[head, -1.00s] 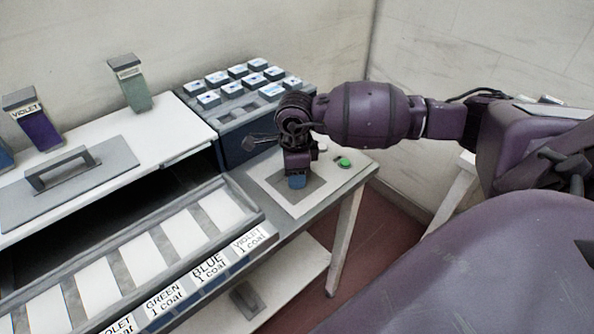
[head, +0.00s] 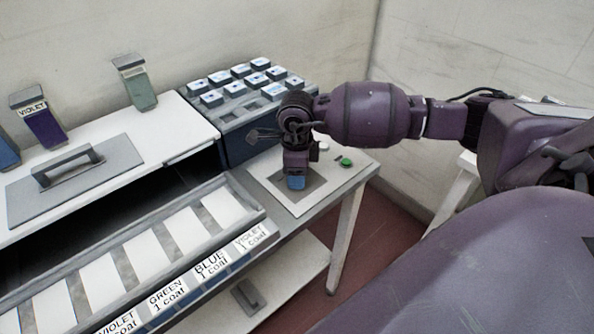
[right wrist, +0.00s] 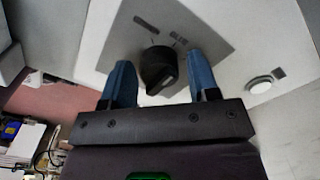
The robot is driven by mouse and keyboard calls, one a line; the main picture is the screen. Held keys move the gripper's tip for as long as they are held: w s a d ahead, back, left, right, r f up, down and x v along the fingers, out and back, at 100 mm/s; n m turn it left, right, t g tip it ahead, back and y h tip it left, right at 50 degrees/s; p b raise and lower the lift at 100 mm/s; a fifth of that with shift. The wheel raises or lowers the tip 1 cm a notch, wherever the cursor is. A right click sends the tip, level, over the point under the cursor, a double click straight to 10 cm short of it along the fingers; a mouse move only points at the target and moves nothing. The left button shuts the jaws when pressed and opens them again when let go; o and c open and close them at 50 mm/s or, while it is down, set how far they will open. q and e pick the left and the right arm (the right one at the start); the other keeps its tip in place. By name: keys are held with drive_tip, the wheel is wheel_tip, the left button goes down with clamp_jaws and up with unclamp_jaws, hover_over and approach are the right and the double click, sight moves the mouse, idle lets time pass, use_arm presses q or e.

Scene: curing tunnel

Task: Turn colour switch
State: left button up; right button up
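The colour switch is a black rotary knob (right wrist: 158,68) on a grey plate (right wrist: 180,30) with small blurred labels in the right wrist view. My right gripper (right wrist: 161,82) has its two blue fingers on either side of the knob, with a visible gap at least on the right. It is open and points down at the plate. In the head view my right gripper (head: 295,182) is over the same plate (head: 318,186) and hides the knob. I cannot tell the knob's setting. My left gripper is not in view.
A green button (head: 346,162) and a white button (head: 322,146) sit beside the plate. A blue rack (head: 235,145) of several small blocks stands behind. A labelled slotted tray (head: 150,255) lies left, before a white tunnel (head: 170,130) with a handled lid (head: 70,168).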

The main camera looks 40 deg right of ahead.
drive_tip(key=shift+o, duration=0.6)
wheel_tip(320, 180, up, 11)
drive_tip(key=p, duration=0.1)
drive_tip(key=shift+f, duration=0.1)
idle(0.5)
